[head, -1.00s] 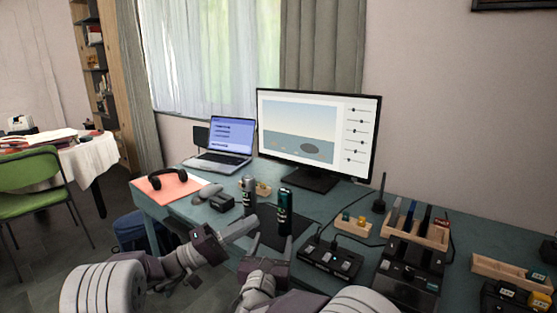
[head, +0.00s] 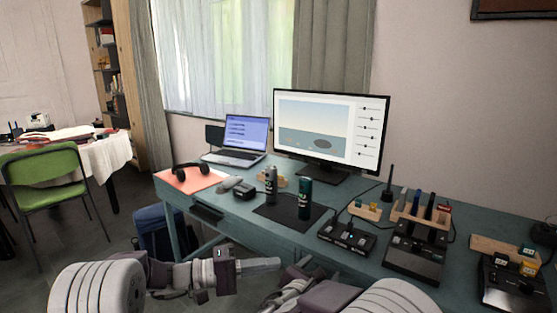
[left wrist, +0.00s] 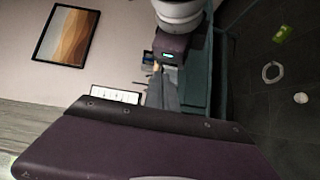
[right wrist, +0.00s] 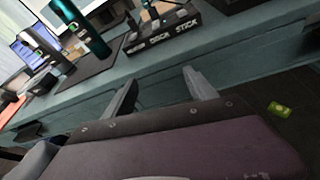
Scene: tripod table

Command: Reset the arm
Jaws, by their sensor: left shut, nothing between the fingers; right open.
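My left gripper (head: 262,264) is in the lower middle of the head view, in front of the desk's front edge. Its fingers are together and empty, pointing right. My right gripper (head: 304,270) is just to its right, low in front of the desk and partly hidden by my own arm. In the right wrist view my right gripper (right wrist: 162,88) has its two grey fingers apart with nothing between them, below the desk edge. Neither gripper touches anything on the desk.
The blue-green desk (head: 225,208) holds a laptop (head: 240,135), monitor (head: 325,128), headphones (head: 190,172), grey can (head: 270,185), green can (head: 305,198), black hub (head: 346,237) and wooden organisers. A green chair (head: 45,180) stands left.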

